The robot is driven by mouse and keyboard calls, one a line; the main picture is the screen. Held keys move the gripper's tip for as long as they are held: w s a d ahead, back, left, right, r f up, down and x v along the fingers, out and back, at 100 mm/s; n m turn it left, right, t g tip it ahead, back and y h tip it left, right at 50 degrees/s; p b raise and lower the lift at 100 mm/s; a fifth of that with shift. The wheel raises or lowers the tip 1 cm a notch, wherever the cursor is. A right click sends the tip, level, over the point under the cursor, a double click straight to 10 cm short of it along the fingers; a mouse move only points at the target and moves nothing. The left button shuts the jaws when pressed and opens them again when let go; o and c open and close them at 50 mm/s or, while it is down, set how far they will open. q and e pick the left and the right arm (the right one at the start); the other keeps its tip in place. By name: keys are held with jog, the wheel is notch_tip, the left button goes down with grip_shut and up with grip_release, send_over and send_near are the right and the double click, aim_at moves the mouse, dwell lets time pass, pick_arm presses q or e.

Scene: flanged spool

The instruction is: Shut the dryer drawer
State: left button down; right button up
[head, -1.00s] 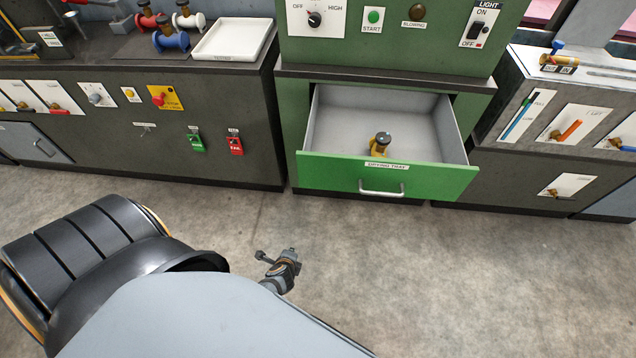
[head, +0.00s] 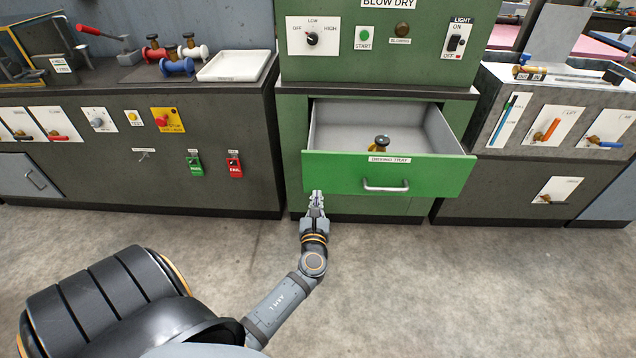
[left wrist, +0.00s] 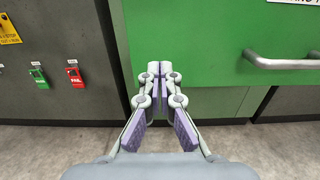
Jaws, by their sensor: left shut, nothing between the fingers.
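The dryer drawer (head: 330,176) stands pulled out of the green blow-dry cabinet. It has a green front labelled as a drying tray and a metal bar handle (head: 386,188). A spool (head: 381,144) with a dark top and yellowish body stands inside it. My left gripper (head: 316,196) is shut and empty at the lower left part of the drawer front, left of the handle. In the left wrist view the shut fingertips (left wrist: 160,70) point at the green front (left wrist: 200,35); I cannot tell if they touch it. My right gripper is not in view.
A dark counter (head: 90,170) with switches stands to the left, carrying several spools and a white tray (head: 234,66). Another counter (head: 500,170) with levers stands to the right. The floor (head: 450,290) before the drawer is clear.

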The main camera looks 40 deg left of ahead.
aim_at(318, 176)
pick_arm(q)
jog(key=x, duration=0.6)
jog(key=shift+a, duration=0.1)
jog(key=shift+w+a, duration=0.25)
jog(key=shift+w, duration=0.2)
